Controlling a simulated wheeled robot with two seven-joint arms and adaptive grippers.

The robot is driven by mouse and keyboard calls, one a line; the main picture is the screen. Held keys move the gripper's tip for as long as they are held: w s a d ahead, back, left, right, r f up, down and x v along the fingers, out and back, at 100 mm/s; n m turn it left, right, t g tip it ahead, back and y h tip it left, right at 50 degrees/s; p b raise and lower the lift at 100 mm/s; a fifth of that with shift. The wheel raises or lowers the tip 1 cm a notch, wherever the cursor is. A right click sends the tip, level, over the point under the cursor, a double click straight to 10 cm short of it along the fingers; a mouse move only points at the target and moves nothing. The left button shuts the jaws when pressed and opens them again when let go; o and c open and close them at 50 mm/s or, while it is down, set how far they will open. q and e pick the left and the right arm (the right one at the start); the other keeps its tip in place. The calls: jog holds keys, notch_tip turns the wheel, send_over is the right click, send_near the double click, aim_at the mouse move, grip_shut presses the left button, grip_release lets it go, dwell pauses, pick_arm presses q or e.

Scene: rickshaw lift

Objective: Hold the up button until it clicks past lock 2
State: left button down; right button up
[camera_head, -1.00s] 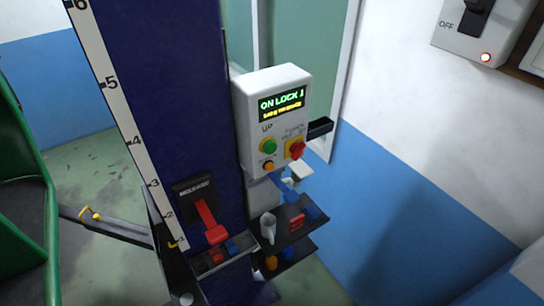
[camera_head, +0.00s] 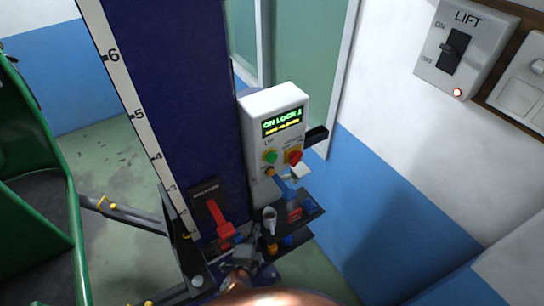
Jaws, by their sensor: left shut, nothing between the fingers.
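The white control box (camera_head: 274,130) hangs on the right side of the blue lift post (camera_head: 185,90). Its lit display (camera_head: 283,121) reads "ON LOCK 1", with a smaller yellow line below that is too blurred to read. The green up button (camera_head: 270,157) sits under the label "UP", with a red knob on a yellow plate (camera_head: 293,157) to its right and a small orange button (camera_head: 270,171) below. My left gripper (camera_head: 245,252) is shut and empty at the bottom middle, below the box and apart from the button. My right gripper is out of view.
A red release lever (camera_head: 224,229) stands on the post's lower front. Small shelves (camera_head: 312,214) with a cup (camera_head: 269,219) and tools lie under the box. A wall switch labelled "LIFT" (camera_head: 456,50) has a lit lamp. A green vehicle body (camera_head: 50,170) fills the left.

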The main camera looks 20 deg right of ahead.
pick_arm(q)
jog(key=s+d+r+m+t+h+p, duration=0.1)
jog(key=s+d+r, duration=0.1)
jog(key=r, duration=1.1)
jog(key=s+d+r+m+t+h+p, duration=0.1)
jog(key=s+r, duration=0.3)
jog(key=r, duration=0.9)
jog(key=shift+d+m+t+h+p, duration=0.3)
jog(key=shift+d+m+t+p, duration=0.25)
jog(key=shift+m+t, duration=0.05)
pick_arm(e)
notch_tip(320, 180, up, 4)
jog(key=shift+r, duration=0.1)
pick_arm(q)
jog(key=shift+w+d, duration=0.1)
